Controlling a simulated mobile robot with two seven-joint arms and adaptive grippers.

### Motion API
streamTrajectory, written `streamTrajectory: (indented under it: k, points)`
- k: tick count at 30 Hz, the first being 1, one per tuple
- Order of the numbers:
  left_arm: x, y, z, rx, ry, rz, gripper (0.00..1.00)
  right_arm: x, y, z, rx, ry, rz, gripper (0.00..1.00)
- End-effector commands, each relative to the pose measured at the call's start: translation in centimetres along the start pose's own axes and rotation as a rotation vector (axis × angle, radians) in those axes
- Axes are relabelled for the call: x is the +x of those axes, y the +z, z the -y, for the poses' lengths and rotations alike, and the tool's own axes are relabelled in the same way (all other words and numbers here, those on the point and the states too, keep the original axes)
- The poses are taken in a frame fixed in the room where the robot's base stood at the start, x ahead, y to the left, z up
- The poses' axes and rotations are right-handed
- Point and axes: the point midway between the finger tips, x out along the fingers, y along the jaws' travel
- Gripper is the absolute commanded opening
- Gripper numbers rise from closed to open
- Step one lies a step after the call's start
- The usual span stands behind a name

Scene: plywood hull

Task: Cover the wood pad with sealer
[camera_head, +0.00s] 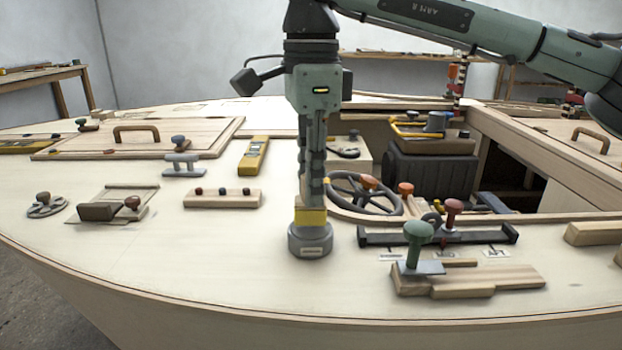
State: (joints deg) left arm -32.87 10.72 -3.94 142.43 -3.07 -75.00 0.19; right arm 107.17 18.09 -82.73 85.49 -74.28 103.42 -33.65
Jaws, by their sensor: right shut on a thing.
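My right gripper (314,182) points straight down over the middle of the deck. The tool's lower end is hidden in or behind the rim of a small grey pot (310,242) with a pale label, standing on the deck. Which piece is the wood pad is unclear. A pale wooden block with several dark dots (222,200) lies left of the pot, and a stepped wooden board (470,283) lies to its right. My left gripper is not in view.
A green-knobbed tool (418,245) stands on the stepped board. A dark slotted rail (440,236) and a steering wheel (362,193) lie right of the pot. The front-left deck is clear.

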Motion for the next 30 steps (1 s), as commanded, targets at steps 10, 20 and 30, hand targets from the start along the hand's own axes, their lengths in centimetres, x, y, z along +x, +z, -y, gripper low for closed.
streamTrajectory:
  k: [10, 20, 30]
  points:
    - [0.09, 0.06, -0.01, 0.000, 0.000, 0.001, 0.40, 0.13, 0.00, 0.00, 0.000, 0.000, 0.000, 0.00]
    - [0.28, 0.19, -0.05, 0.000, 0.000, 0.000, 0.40, 0.53, 0.00, 0.00, 0.000, 0.000, 0.000, 0.00]
    - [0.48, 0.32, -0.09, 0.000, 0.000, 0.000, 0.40, 0.94, 0.00, 0.00, 0.000, 0.000, 0.000, 0.00]
